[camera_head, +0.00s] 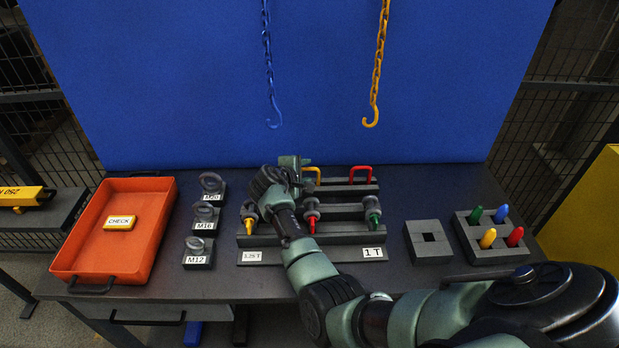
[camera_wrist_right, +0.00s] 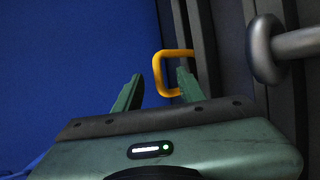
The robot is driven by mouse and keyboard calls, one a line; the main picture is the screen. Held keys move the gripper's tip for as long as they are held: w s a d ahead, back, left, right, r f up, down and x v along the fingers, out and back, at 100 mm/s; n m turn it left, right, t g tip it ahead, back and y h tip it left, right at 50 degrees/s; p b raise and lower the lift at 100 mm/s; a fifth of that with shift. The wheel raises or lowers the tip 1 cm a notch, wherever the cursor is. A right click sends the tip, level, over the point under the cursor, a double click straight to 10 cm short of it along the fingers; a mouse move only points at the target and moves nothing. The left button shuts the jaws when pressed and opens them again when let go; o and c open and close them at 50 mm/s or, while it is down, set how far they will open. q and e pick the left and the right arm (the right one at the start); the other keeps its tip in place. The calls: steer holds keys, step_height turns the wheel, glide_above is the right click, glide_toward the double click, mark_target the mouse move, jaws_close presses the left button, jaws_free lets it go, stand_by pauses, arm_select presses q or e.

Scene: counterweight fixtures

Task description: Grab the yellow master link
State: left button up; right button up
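The yellow master link (camera_head: 317,180) stands at the back of the dark rack on the table, partly hidden behind my right gripper (camera_head: 294,162). In the right wrist view the yellow master link (camera_wrist_right: 156,74) is a rounded yellow loop near the fingertips. My right gripper (camera_wrist_right: 159,76) is open, with its green fingers apart. The right finger overlaps the loop's opening in the picture, and the left finger is clear of it on the left. I cannot tell whether either finger touches it. My left gripper is not in view.
A red link (camera_head: 361,169) stands right of the yellow one. The rack (camera_head: 322,240) holds shackles with coloured pins. An orange tray (camera_head: 101,262), labelled eyebolt blocks (camera_head: 199,262) and a peg block (camera_head: 490,256) flank it. Blue (camera_head: 270,70) and yellow (camera_head: 379,60) hooked chains hang behind.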

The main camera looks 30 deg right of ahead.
steer(key=shift+x, duration=1.1)
jaws_close()
stand_by(0.7)
